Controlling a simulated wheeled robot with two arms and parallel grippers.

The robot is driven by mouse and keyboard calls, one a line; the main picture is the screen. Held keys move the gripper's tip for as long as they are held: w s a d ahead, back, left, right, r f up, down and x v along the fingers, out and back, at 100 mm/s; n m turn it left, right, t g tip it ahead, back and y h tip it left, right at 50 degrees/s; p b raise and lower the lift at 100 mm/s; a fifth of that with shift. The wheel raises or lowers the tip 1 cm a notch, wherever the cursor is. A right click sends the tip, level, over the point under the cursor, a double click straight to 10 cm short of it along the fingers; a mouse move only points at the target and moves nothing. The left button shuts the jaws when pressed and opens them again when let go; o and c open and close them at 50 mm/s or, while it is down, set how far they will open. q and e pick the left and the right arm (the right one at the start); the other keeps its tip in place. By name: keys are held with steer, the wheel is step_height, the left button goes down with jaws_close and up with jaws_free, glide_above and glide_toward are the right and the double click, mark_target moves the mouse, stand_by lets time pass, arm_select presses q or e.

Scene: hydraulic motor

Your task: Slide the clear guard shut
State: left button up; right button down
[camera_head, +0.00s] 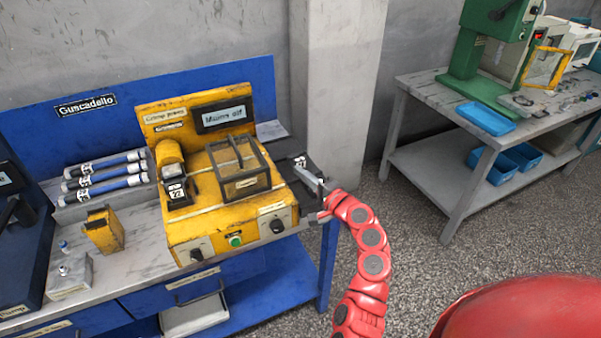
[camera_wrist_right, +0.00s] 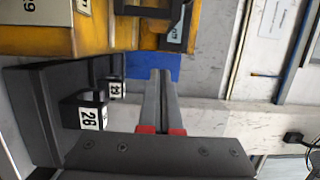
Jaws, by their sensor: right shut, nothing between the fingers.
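The yellow machine (camera_head: 205,225) stands on the bench at the middle left of the head view. The clear guard (camera_head: 245,170) is a dark-framed see-through box on top of it, towards its right side. My right gripper (camera_head: 304,172) is just right of the machine, apart from the guard. In the right wrist view its two long grey fingers (camera_wrist_right: 160,78) lie side by side, shut and empty. A yellow body (camera_wrist_right: 100,35) and part of a dark frame (camera_wrist_right: 150,12) show at the top there; I cannot tell whether the frame is the guard. My left gripper is not in view.
Dark blocks with number labels (camera_wrist_right: 88,117) sit close to the right fingers. A second bench (camera_head: 420,90) with a green press (camera_head: 480,50) is at the right, across open floor.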

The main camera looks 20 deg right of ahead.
steer(key=w+a, duration=0.1)
steer(key=w, duration=0.1)
steer(key=w+a+p, duration=0.1)
steer(key=w+a, duration=0.1)
steer(key=w+a+p, duration=0.1)
steer(key=w, duration=0.1)
steer(key=shift+w+a, duration=0.35)
steer(key=shift+a, duration=0.05)
steer(key=shift+a+p, duration=0.4)
steer(key=shift+a, duration=0.1)
steer(key=shift+a, duration=0.15)
glide_above(220, 201)
